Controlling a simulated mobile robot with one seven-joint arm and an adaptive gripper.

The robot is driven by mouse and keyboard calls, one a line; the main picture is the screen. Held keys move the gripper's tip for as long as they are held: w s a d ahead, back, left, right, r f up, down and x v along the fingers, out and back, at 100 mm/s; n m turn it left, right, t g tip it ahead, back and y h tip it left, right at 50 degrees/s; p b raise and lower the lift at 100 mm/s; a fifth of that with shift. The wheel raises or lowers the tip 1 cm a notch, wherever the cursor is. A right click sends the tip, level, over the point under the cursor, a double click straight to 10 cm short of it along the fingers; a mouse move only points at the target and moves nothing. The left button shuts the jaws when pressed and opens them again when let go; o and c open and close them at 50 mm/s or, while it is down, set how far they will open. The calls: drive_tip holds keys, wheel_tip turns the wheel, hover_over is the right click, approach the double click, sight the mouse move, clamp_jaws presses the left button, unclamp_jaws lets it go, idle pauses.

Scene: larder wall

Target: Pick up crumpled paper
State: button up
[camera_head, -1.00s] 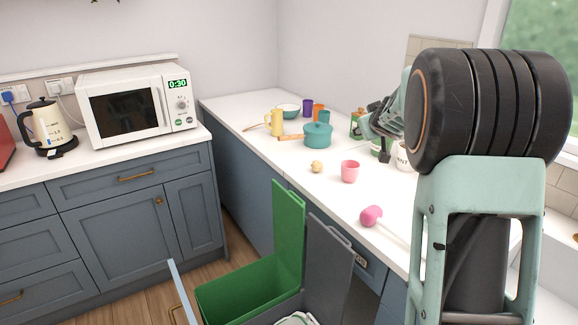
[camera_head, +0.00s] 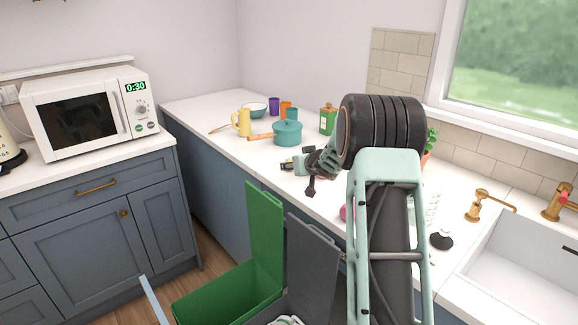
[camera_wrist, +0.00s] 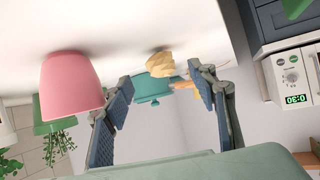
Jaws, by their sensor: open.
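The crumpled paper (camera_wrist: 160,64) is a small cream-yellow lump on the white worktop. In the wrist view, which is upside down, it lies beyond the fingertips and roughly between the two fingers. My gripper (camera_wrist: 158,98) is open, with nothing between its padded fingers. In the head view my gripper (camera_head: 298,174) is low over the worktop, in front of the teal pot (camera_head: 288,133). I cannot make out the paper there; my gripper seems to hide it.
A pink cup (camera_wrist: 72,85) stands close beside one finger. A yellow mug (camera_head: 241,122) and a green tin (camera_head: 327,119) stand farther back. An open green bin (camera_head: 264,225) is below the counter's front edge. The sink (camera_head: 520,265) is at right.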

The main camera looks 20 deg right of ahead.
sight(291, 171)
drive_tip(key=shift+x, duration=2.95)
drive_tip(key=shift+s+a+f, duration=0.1)
drive_tip(key=shift+c, duration=0.4)
drive_tip(key=c, duration=0.8)
